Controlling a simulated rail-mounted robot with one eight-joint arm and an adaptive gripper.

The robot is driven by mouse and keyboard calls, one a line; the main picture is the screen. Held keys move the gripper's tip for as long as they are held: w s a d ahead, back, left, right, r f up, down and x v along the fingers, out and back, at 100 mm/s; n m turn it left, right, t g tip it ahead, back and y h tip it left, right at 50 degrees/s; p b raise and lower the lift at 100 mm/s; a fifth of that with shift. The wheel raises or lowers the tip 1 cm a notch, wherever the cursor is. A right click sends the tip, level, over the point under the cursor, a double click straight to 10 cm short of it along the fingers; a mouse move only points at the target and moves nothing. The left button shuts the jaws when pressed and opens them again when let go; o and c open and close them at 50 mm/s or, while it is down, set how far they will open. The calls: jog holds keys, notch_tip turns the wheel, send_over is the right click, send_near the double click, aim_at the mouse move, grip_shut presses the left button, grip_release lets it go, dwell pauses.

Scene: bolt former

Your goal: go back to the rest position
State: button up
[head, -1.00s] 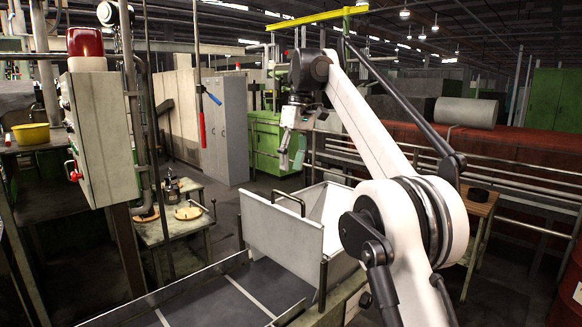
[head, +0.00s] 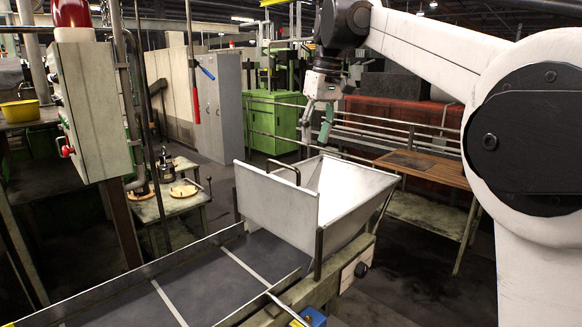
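My gripper (head: 316,123) hangs from the end of my raised white arm, right of the picture's centre in the head view. It points downward above the white metal hopper (head: 345,195), clear of it. Its fingers look spread apart, with nothing seen between them. One finger has a greenish pad.
Below is a dark conveyor (head: 215,285) with pale cross strips leading to the hopper. A control box (head: 95,110) with a red lamp stands at left, near a small table (head: 165,208). A wooden-topped bench (head: 425,167) and railings are at right; green machinery (head: 272,122) is behind.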

jog(key=s+d+f+m+t+b, duration=0.2)
jog(key=s+d+f, duration=0.2)
jog(key=s+f, duration=0.7)
jog(key=s+d+f+m+t+h+b, duration=0.1)
jog(key=s+d+f, duration=0.4)
jog(key=s+f, duration=0.5)
jog(key=s+d+f+m+t+b, duration=0.3)
jog(key=s+d+f+b, duration=0.1)
jog(key=s+f, duration=0.7)
jog(key=s+d, duration=0.1)
jog(key=s, duration=0.2)
jog(key=shift+f+h, duration=0.3)
jog(key=shift+o, duration=0.5)
